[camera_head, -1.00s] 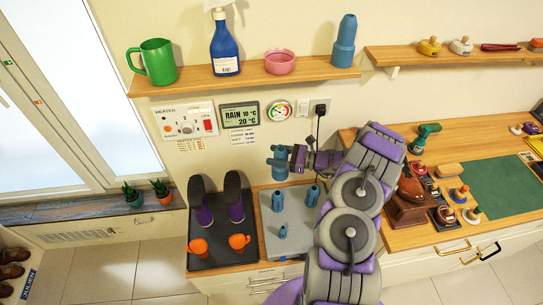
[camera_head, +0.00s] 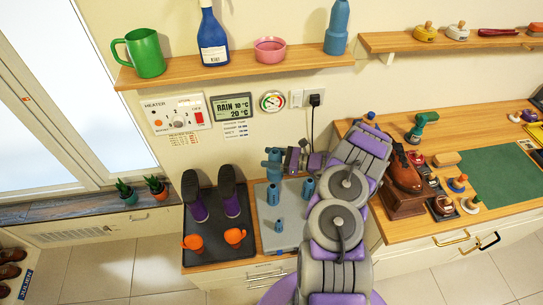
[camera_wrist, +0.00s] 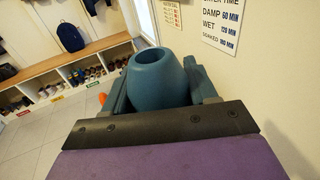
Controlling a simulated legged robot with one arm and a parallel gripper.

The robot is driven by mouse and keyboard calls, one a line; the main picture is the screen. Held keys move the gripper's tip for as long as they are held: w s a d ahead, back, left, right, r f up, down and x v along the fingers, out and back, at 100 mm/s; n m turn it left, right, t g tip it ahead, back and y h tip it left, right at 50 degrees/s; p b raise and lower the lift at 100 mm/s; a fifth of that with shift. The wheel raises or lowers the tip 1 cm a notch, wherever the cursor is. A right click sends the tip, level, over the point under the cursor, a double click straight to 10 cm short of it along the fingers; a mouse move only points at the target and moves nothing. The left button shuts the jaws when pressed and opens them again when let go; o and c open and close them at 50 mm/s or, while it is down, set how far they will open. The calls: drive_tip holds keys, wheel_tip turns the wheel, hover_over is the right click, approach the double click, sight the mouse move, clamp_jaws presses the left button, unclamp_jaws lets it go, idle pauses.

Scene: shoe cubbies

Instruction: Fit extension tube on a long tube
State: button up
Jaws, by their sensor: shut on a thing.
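My gripper (camera_head: 281,161) is shut on a teal tube piece (camera_wrist: 160,82) with a round opening at its top, which fills the middle of the wrist view. In the head view the held piece is small and partly covered by the jaws, above the back edge of the grey plate (camera_head: 291,239). On that plate stand two taller blue-teal tubes, a left one (camera_head: 273,195) and a right one (camera_head: 308,188), and a shorter one (camera_head: 278,226) in front. The held piece appears close above and behind the left tube; I cannot tell whether they touch.
The workbench at right is crowded.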

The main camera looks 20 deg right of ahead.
sight(269, 177)
drive_tip(key=shift+a+r, duration=0.15)
drive_tip(key=shift+a, duration=0.8)
drive_tip(key=shift+d, duration=1.05)
drive_tip(key=shift+a, duration=0.5)
drive_tip(key=shift+d, duration=0.1)
drive_tip(key=shift+a, duration=0.3)
drive_tip(key=shift+s+f+b, duration=0.1)
drive_tip(key=shift+f+b, duration=3.3)
drive_tip(key=shift+f, duration=2.05)
drive_tip(key=shift+f, duration=0.6)
